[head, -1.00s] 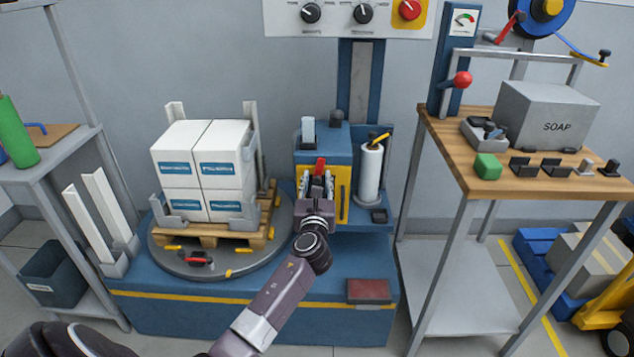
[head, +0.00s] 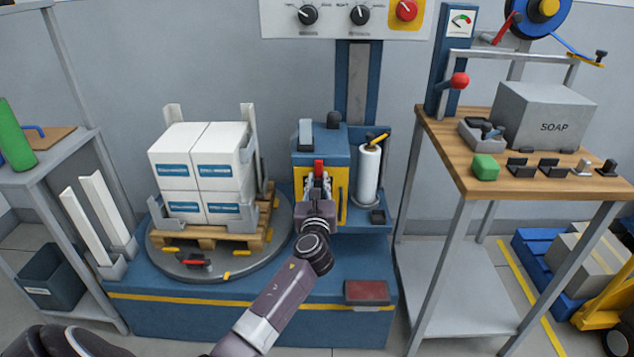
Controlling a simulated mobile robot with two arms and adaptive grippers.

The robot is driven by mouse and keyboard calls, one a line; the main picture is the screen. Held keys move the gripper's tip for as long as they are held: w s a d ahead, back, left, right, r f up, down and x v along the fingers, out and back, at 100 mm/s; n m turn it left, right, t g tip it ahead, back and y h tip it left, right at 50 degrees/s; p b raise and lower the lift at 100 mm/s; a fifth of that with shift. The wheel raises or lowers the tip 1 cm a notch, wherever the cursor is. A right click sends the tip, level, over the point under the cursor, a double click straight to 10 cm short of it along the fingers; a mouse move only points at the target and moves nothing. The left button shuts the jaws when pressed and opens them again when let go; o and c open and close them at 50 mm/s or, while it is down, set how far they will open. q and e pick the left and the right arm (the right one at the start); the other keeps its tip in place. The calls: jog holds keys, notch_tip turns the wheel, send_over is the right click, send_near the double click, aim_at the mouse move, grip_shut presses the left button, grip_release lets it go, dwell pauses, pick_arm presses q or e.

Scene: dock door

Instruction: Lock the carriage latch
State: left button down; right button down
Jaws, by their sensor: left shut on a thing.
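The blue carriage (head: 307,159) stands on the mast behind the turntable, with a yellow plate on its front. The carriage latch (head: 319,167) shows as a red handle at the middle of that front face. My left gripper (head: 318,186) is at the front of the carriage, shut on the latch just below the red tip. Its fingers and wrist hide the lower part of the latch. My right gripper is not in view.
Left of the carriage, a turntable (head: 175,265) bears a pallet (head: 196,233) with stacked white boxes (head: 220,178). A stretch-film roll (head: 368,173) stands right of the carriage. A wooden-topped bench (head: 520,184) with small parts and a soap box (head: 545,118) is farther right.

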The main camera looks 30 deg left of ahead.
pick_arm(q)
jog(key=shift+s+a+f+n, duration=0.1)
jog(key=shift+a+f+n, duration=0.1)
jog(key=shift+n, duration=0.3)
jog(key=shift+d+n, duration=0.1)
jog(key=shift+n, duration=0.4)
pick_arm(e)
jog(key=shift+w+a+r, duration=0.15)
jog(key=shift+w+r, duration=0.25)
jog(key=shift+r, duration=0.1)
pick_arm(q)
jog(key=c, duration=1.9)
grip_release()
jog(key=shift+r, duration=0.1)
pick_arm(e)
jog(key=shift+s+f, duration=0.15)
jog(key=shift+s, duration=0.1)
pick_arm(q)
jog(key=shift+s+d, duration=0.4)
jog(key=v, duration=1.1)
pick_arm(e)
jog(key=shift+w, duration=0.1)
